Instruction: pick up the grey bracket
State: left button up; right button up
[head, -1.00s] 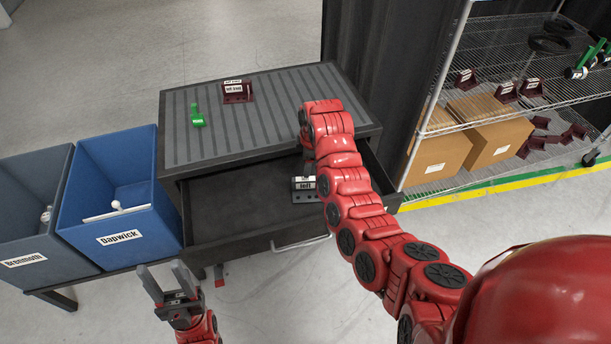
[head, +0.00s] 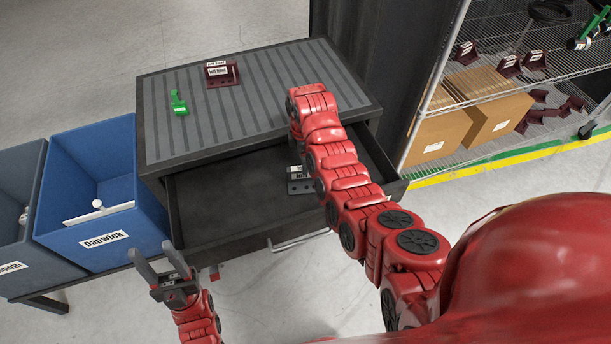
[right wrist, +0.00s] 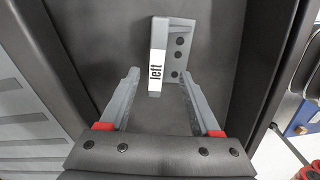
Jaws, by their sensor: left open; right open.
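The grey bracket (head: 300,186) lies in the open drawer of the cabinet, partly hidden behind my right arm in the head view. In the right wrist view the bracket (right wrist: 176,50) shows a white label reading "left" and a plate with several dark holes. My right gripper (right wrist: 163,100) is open, with its two fingers apart on the near side of the bracket and nothing between the tips. My left gripper (head: 160,262) is open and empty, in front of the drawer at the left.
The drawer (head: 230,212) is otherwise bare. A green part (head: 179,103) and a dark red bracket (head: 221,73) stand on the cabinet top. A blue bin (head: 90,190) is at the left. A wire shelf with cardboard boxes (head: 490,105) is at the right.

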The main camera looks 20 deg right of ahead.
aim_at(306, 179)
jog(key=shift+s+f, duration=0.15)
jog(key=shift+f, duration=0.35)
jog(key=shift+w+f+p, duration=0.25)
jog(key=shift+f+p, duration=0.05)
jog(key=shift+f, duration=0.05)
jog(key=shift+d+f, duration=0.1)
jog(key=shift+f, duration=0.2)
jog(key=shift+d+f+p, duration=0.2)
jog(key=shift+f+p, duration=0.35)
jog(key=shift+f, duration=0.45)
jog(key=shift+w+f+b, duration=0.1)
jog(key=shift+f+b, duration=0.2)
jog(key=shift+f, duration=0.85)
grip_shut()
jog(key=shift+r, duration=0.1)
